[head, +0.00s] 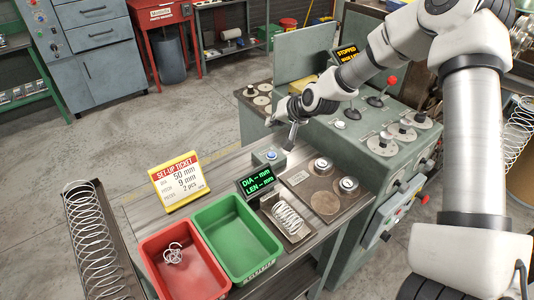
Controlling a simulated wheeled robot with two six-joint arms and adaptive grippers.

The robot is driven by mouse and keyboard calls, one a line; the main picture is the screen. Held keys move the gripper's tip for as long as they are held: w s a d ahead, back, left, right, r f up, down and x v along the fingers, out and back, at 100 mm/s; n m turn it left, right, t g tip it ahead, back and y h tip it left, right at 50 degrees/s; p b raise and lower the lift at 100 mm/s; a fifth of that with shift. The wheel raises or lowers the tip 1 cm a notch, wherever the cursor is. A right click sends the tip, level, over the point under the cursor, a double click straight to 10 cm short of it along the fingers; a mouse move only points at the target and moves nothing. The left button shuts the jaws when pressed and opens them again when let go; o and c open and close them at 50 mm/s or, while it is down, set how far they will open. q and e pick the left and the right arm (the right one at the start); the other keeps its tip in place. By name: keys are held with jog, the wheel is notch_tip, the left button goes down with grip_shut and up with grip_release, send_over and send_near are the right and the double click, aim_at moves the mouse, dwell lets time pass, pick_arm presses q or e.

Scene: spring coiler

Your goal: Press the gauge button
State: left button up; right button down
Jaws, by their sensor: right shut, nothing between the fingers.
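The gauge button is a blue button (271,155) on top of a small grey box at the back of the bench. The gauge display (257,184) in front of it reads "DIA -- mm, LEN -- mm" in green. A spring (287,217) lies on the gauge plate beside the display. My right gripper (290,147) is shut and empty, pointing down just right of the button and apparently apart from it. Its exact height over the bench is hard to tell. My left gripper is out of view.
A yellow set-up ticket (179,181) stands left of the button. A red bin (150,246) with spring pieces and an empty green bin (238,238) sit in front.

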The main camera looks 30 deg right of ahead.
aim_at(273, 155)
notch_tip(273, 155, down, 9)
jog(key=b, duration=0.8)
jog(key=shift+d, duration=0.15)
jog(key=shift+f, duration=0.15)
dwell(0.7)
jog(key=shift+f+b, duration=0.35)
jog(key=shift+b, duration=0.05)
jog(key=shift+f+b, duration=0.35)
jog(key=shift+b, duration=0.1)
dwell(0.4)
jog(key=shift+r+p, duration=0.75)
jog(key=shift+r, duration=0.05)
jog(key=shift+r, duration=0.1)
